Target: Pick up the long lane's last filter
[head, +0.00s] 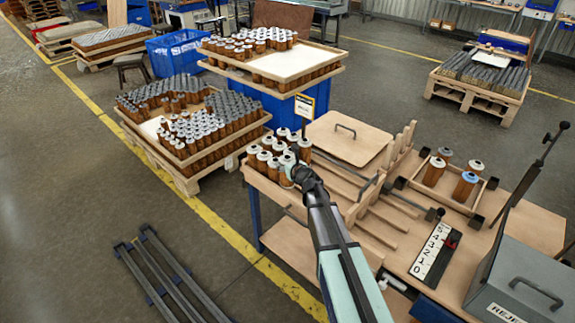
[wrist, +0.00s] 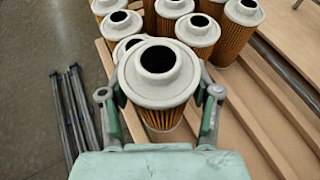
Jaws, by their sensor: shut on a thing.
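My gripper (wrist: 160,97) is shut on a filter (wrist: 163,117) with a pale grey ring cap, dark centre hole and orange pleated body. One finger lies on each side of it, below the cap. In the head view my gripper (head: 301,176) is at the near side of a cluster of similar filters (head: 265,160) at the table's left end. The other filters (wrist: 198,33) stand close behind the held one in the wrist view, and its cap overlaps the nearest. I cannot tell whether its base is lifted. The lane layout is partly hidden by my arm.
Wooden rails (head: 375,215) run across the table right of the cluster. A handled wooden board (head: 349,138) lies behind. A small tray (head: 470,208) holds several filters at right, near a numbered strip (head: 434,254) and a grey reject box (head: 518,285). Filter-filled pallets stand back left.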

